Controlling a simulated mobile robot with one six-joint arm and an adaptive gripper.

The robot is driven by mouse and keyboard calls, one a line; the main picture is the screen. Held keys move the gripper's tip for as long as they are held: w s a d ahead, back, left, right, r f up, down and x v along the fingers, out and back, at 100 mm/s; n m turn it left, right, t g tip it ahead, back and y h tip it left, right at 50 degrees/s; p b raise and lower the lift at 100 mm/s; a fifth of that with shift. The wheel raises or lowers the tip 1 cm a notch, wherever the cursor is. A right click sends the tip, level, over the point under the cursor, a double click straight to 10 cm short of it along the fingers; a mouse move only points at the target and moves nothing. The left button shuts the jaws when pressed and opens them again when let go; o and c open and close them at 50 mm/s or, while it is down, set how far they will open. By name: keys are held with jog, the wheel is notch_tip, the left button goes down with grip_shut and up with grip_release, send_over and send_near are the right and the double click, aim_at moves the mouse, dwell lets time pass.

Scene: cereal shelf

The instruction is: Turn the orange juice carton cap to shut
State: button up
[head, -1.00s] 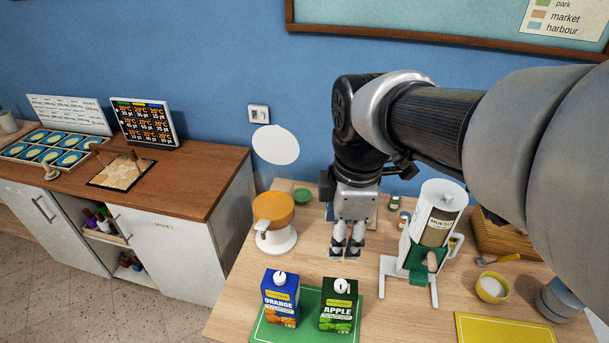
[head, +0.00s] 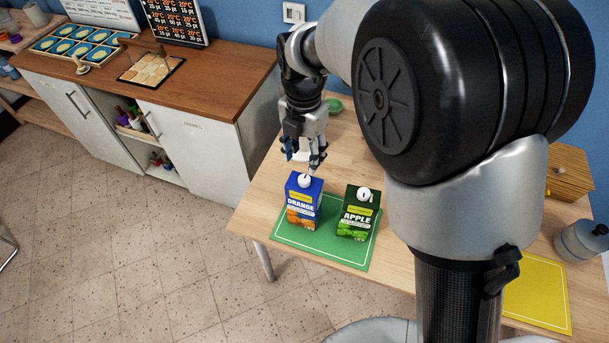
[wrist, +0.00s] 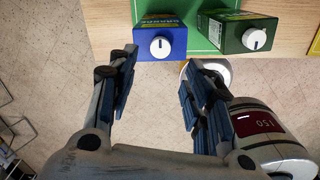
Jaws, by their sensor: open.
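The blue orange juice carton (head: 303,202) stands upright on the green mat (head: 340,258), with a white cap (head: 305,180) on its top. In the wrist view the cap (wrist: 160,47) is a white disc with a dark mark pointing roughly up the picture. My gripper (head: 303,160) is open and empty, behind and above the orange carton, apart from it. In the wrist view my gripper's fingers (wrist: 158,75) are spread wide, with the cap just beyond the gap between their tips.
The green apple carton (head: 356,212) with its own white cap (head: 364,194) stands to the right on the same mat. A yellow mat (head: 537,290) and a bottle (head: 582,241) are at the right.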

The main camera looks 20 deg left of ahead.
aim_at(304, 179)
notch_tip(304, 179, down, 9)
jog(key=shift+r+b, duration=0.1)
jog(key=shift+b, duration=0.95)
jog(key=shift+c, duration=0.5)
jog(key=c, duration=1)
